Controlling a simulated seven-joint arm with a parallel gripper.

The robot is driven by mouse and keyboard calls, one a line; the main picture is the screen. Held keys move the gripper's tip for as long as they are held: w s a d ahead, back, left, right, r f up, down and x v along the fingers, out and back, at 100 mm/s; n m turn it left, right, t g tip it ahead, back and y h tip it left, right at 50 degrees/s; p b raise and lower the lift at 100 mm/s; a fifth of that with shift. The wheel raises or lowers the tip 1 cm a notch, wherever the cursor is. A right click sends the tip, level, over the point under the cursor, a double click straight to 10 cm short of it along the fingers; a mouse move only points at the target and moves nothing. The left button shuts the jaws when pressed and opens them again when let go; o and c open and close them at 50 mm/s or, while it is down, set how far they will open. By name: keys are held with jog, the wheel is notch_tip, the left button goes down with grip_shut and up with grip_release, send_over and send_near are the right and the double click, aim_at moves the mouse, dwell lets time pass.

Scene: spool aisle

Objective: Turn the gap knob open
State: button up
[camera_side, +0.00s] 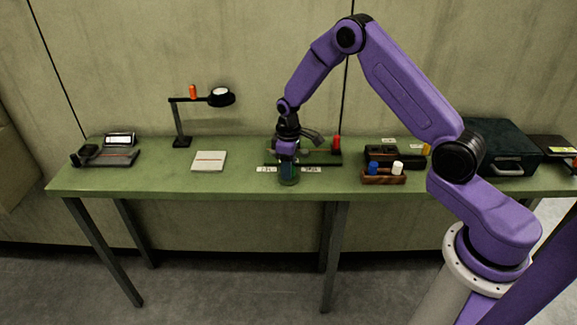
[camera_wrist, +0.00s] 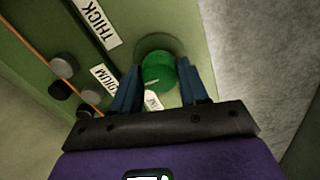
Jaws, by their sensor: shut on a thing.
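The gap knob (camera_wrist: 159,72) is a round green knob with a short pale mark on its face. In the wrist view it sits between the two blue fingers of my gripper (camera_wrist: 160,80), which is shut on it.
A small device with a red post (camera_side: 336,143) stands just behind my gripper. A wooden holder (camera_side: 383,179) with a blue and a white piece is to the right, with a dark case (camera_side: 500,148) beyond. A lamp (camera_side: 181,142) and a pale pad (camera_side: 209,161) are left.

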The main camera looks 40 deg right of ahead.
jog(key=o, duration=1.1)
jog(key=shift+c, duration=0.2)
notch_tip(320, 180, up, 18)
jog(key=shift+f, duration=0.25)
jog(key=s+a+r+n, duration=0.2)
jog(key=s+a, duration=0.3)
jog(key=s, duration=0.4)
jog(key=s+a+r+n, duration=0.1)
jog(key=s+a+r, duration=0.1)
jog(key=s+a, duration=0.45)
jog(key=s+d+n, duration=0.1)
jog(key=s+d, duration=0.1)
jog(key=s, duration=0.9)
jog(key=s+d+f+n, duration=0.1)
jog(key=s+d+n, duration=0.1)
jog(key=s, duration=0.9)
jog(key=shift+d+f, duration=0.15)
jog(key=shift+d, duration=0.2)
